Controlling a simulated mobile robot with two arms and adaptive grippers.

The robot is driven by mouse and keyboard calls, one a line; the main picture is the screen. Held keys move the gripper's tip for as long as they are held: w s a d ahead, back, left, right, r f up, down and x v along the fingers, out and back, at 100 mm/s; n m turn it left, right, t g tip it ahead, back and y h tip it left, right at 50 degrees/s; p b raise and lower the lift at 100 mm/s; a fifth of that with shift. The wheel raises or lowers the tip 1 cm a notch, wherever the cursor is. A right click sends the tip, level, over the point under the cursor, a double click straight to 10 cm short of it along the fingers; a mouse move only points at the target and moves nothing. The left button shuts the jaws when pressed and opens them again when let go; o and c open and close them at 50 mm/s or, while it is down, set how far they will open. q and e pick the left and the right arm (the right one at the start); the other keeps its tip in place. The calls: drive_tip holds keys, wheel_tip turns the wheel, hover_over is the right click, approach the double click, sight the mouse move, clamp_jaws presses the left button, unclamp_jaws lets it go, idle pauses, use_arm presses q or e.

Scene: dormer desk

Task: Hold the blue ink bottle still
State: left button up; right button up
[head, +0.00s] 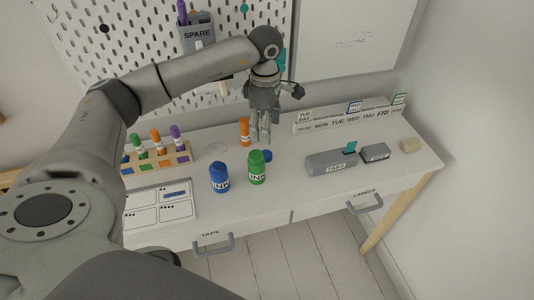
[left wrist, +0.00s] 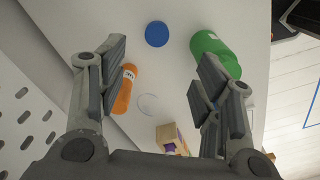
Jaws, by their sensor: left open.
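The blue ink bottle (head: 219,178) stands upright near the front of the desk, left of the green ink bottle (head: 257,167). My left gripper (head: 260,135) points down over the desk, behind and to the right of the blue bottle, apart from it. Its jaws are open, with nothing held between them in the left wrist view (left wrist: 157,95). That view shows the green bottle (left wrist: 210,45) near one finger; I cannot make out the blue bottle there. My right gripper is out of view.
A blue disc (head: 267,155) lies behind the green bottle. An orange marker (head: 244,130) stands beside my left gripper.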

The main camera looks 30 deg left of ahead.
sight(266, 154)
use_arm(q)
wheel_tip(266, 154, down, 5)
drive_tip(key=shift+w+f+p, duration=0.15)
drive_tip(key=shift+p, duration=0.2)
drive_tip(key=shift+f, duration=0.25)
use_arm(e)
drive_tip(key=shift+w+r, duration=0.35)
use_arm(q)
drive_tip(key=shift+f, duration=0.1)
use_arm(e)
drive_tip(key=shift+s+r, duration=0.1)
use_arm(q)
drive_tip(key=shift+f+p, duration=0.35)
drive_tip(key=shift+f, duration=0.05)
wheel_tip(266, 154, down, 4)
drive_tip(key=shift+w+a+f+p, duration=0.1)
drive_tip(key=shift+a+p, duration=0.05)
drive_tip(key=shift+p, duration=0.3)
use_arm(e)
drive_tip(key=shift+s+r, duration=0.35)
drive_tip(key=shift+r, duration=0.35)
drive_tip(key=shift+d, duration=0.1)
